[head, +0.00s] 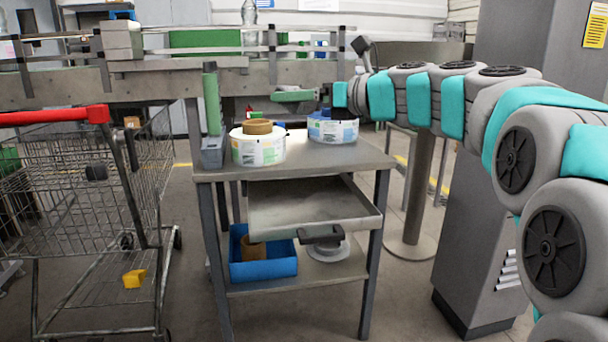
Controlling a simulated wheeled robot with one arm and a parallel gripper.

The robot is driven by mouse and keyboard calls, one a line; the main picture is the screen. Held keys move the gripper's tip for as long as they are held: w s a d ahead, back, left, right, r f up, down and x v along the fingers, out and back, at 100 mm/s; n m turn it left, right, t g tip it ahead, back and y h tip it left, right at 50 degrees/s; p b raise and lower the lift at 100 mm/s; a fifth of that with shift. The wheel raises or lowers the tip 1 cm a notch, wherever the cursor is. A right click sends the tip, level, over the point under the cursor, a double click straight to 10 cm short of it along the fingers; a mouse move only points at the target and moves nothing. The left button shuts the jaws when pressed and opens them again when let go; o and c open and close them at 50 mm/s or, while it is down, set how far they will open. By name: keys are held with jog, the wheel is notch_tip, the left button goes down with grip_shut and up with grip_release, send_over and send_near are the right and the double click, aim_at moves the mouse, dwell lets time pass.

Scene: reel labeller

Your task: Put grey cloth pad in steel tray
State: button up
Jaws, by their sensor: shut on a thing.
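The steel tray (268,223) is a shallow grey drawer, pulled out under the top of a small metal table. A dark handle (316,234) is on its front edge, and its visible floor looks bare. My gripper (325,96) is above the back right of the tabletop, over a labelled reel (332,128), higher than the tray and behind it. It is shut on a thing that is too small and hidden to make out. I cannot pick out the grey cloth pad for certain.
Another reel with a brown core (258,150) stands on the tabletop (300,172). A blue bin (262,268) and a white reel (328,250) are on the lower shelf. A wire cart (95,215) stands left, a grey post (419,190) right. A conveyor (165,88) runs behind.

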notch_tip(320, 180, down, 10)
jog(key=s+a+n+g+h, duration=0.1)
jog(key=s+a+g+h, duration=0.1)
jog(key=n+h+p, duration=0.1)
jog(key=h, duration=0.1)
send_over(296, 209)
jog(key=s+d, duration=0.2)
jog(key=d, duration=0.2)
jog(key=shift+g, duration=0.3)
notch_tip(296, 209, down, 14)
jog(key=shift+s+a+f, duration=0.1)
jog(key=shift+f, duration=1.75)
jog(key=o, duration=1.2)
jog(key=shift+f, duration=0.1)
jog(key=shift+c, duration=0.2)
